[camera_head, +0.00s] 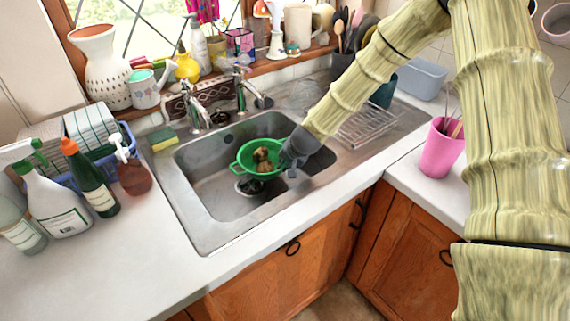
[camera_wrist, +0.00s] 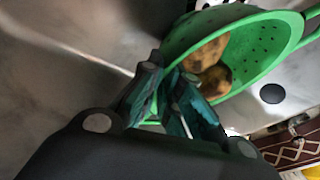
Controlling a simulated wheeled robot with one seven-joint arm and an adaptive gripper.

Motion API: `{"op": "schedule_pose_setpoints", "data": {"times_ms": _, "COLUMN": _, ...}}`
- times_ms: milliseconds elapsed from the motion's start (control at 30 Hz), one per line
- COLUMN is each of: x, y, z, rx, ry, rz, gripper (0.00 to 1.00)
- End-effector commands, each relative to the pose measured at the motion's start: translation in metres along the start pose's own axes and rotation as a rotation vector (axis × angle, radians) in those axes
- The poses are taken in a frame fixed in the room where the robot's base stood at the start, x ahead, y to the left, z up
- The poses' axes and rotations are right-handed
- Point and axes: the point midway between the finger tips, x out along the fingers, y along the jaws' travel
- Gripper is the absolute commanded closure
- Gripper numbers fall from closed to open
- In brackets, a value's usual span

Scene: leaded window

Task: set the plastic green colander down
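In the wrist view, the colander (camera_wrist: 262,42) fills the upper right and looks tilted. There the fingers of my gripper (camera_wrist: 165,82) close around its near rim or handle, one on each side. The far handle is free. Whether the colander's underside touches anything is hidden.
A small, dark-filled white dish (camera_head: 249,187) is in the basin below the colander. Taps (camera_head: 240,90) stand behind the sink, and a wire rack (camera_head: 368,125) lies on the right drainer. Bottles (camera_head: 88,180) crowd the left counter. The front-left counter (camera_head: 120,275) is clear.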

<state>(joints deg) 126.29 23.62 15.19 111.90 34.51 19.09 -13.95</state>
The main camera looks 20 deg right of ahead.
Motion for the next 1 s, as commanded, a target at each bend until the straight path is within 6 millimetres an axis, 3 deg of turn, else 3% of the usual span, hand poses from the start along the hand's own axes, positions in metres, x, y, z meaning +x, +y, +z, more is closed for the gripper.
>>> {"op": "schedule_pose_setpoints", "data": {"times_ms": 567, "x": 0.0097, "y": 0.0041, "z": 0.0042, "rx": -0.001, "ry": 0.000, "rz": -0.001, "gripper": 1.00}}
{"op": "schedule_pose_setpoints", "data": {"times_ms": 600, "x": 0.0090, "y": 0.0041, "z": 0.0042, "rx": -0.001, "ry": 0.000, "rz": -0.001, "gripper": 0.88}}
{"op": "schedule_pose_setpoints", "data": {"times_ms": 700, "x": 0.0090, "y": 0.0042, "z": 0.0042, "rx": -0.001, "ry": 0.000, "rz": -0.001, "gripper": 0.73}}
{"op": "schedule_pose_setpoints", "data": {"times_ms": 1000, "x": 0.0083, "y": 0.0038, "z": 0.0039, "rx": -0.001, "ry": 0.000, "rz": -0.001, "gripper": 0.73}}
